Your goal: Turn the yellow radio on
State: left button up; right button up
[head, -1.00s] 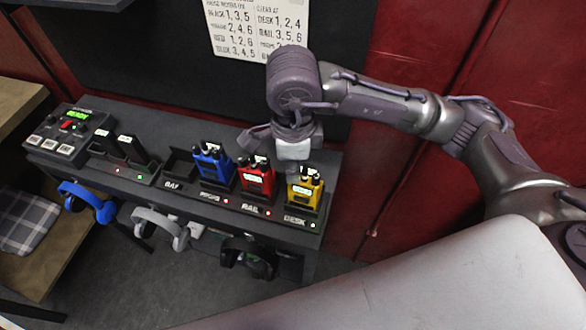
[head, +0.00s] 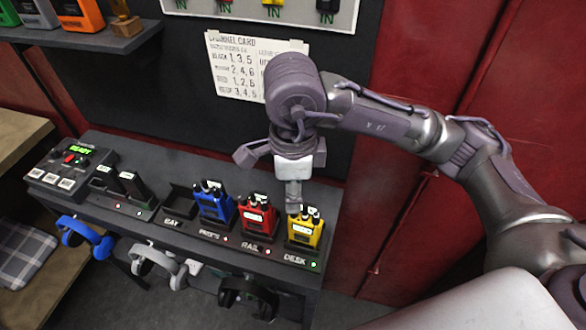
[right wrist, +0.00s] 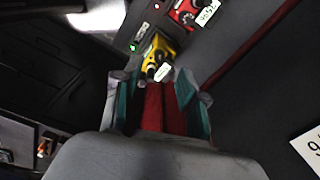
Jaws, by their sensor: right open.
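The yellow radio (head: 305,233) stands upright in the DESK slot at the right end of the dark charging bench, with a green light beside its label. It also shows in the right wrist view (right wrist: 157,58), beyond the fingertips. My right gripper (head: 293,205) hangs pointing down, just behind and above the yellow radio, and looks apart from it. In the right wrist view its two fingers (right wrist: 158,85) are spread with nothing between them. The radio's small controls on top are too small to make out. My left gripper is out of view.
A red radio (head: 257,217) stands close left of the yellow one, then a blue radio (head: 214,205). A control box (head: 70,165) reading READY is at the bench's left end. Headsets (head: 246,293) hang along the front. A channel card (head: 240,70) is on the wall behind.

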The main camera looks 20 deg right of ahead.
notch_tip(320, 180, up, 7)
jog(key=shift+f, duration=0.15)
jog(key=shift+s+f, duration=0.1)
jog(key=shift+s, duration=0.1)
dwell(0.4)
